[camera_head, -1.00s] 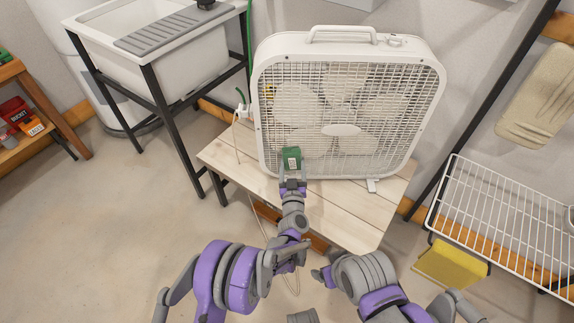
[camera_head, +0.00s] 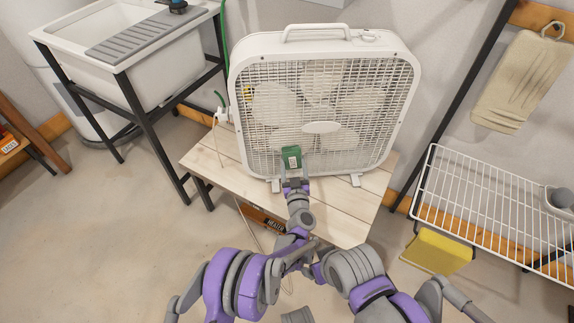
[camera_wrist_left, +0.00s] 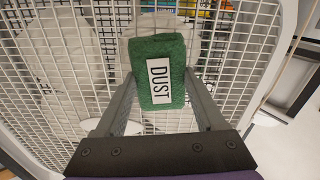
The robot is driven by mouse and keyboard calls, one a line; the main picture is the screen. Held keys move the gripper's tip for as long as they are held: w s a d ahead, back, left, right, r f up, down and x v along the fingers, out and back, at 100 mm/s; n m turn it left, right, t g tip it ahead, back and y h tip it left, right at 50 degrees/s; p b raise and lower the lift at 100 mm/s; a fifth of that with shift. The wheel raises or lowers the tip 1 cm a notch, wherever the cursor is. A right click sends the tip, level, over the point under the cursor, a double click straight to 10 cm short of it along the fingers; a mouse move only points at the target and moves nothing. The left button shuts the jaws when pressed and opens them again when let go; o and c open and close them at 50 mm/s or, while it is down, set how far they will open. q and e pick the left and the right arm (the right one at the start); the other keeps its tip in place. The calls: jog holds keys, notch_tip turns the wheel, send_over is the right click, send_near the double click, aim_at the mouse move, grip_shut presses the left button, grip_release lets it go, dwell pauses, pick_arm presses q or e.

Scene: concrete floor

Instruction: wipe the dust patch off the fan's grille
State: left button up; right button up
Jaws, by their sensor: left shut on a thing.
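The white box fan (camera_head: 322,45) stands upright on a low wooden table, its grille (camera_head: 355,150) facing me. My left gripper (camera_head: 291,182) is shut on a green cloth-like block (camera_head: 291,153) with a white label. In the left wrist view the label on the green block (camera_wrist_left: 157,45) reads DUST, and the gripper fingers (camera_wrist_left: 158,98) clasp its sides. The block is at the lower middle of the grille, below the fan's hub; whether it touches is hard to tell. I cannot make out a dust patch. My right arm shows at the bottom, but its gripper does not show clearly.
The table (camera_head: 215,160) has bare planks left of the fan. A sink (camera_head: 150,60) on a black frame stands left. A white wire rack (camera_head: 480,200) and a yellow block (camera_head: 437,252) are right. A cord drops beside the table.

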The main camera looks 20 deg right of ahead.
pick_arm(q)
jog(key=shift+w+a+b, duration=0.2)
jog(key=shift+w+a, duration=0.25)
jog(key=shift+a, duration=0.95)
jog(key=shift+w+a+b, duration=0.25)
jog(key=shift+w+a, duration=0.15)
jog(key=shift+a, duration=1)
jog(key=shift+w+a+b, duration=0.2)
jog(key=shift+w+a, duration=0.25)
jog(key=shift+a, duration=0.95)
jog(key=shift+s, duration=0.1)
jog(key=shift+p+v, duration=0.5)
jog(key=shift+v, duration=2.45)
jog(key=shift+v, duration=1.5)
jog(key=shift+a, duration=0.1)
